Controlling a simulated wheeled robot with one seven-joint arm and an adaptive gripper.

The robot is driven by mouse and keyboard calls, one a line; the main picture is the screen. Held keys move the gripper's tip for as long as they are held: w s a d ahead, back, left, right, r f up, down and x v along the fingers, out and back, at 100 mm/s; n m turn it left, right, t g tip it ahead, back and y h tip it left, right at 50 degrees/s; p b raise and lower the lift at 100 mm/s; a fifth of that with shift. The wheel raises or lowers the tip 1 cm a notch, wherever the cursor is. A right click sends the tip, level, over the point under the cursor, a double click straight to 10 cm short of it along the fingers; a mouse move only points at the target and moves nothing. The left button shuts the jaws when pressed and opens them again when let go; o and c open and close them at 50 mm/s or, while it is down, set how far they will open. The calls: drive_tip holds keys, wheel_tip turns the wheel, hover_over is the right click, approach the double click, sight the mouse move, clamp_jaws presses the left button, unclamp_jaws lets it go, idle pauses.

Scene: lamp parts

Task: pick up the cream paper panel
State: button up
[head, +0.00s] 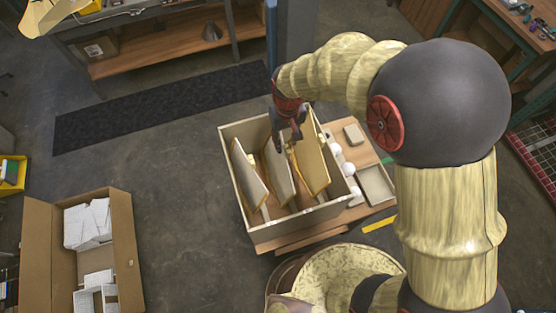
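An open cream-coloured box (300,226) holds upright, leaning panels. The left panel (249,172) is pale cream, the middle panel (278,174) is greyish white, and the right panel (312,162) is more yellow. I cannot tell for sure which is the cream paper panel. My gripper (289,144) points down into the box, at the upper edges of the middle and right panels. Its dark fingers are small here and partly overlap the panels; I cannot tell whether they touch or grip one.
The box stands on a low wooden table (372,158). White round bulbs (348,169) and a grey tray (376,186) sit to its right. A cardboard box (122,240) with white pieces is at lower left. A shelf bench (165,52) stands behind a dark mat (160,105).

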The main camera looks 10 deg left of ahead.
sight(286, 145)
drive_tip(key=shift+f, duration=1.55)
drive_tip(key=shift+s, duration=0.1)
drive_tip(key=shift+c, duration=1.2)
clamp_jaws()
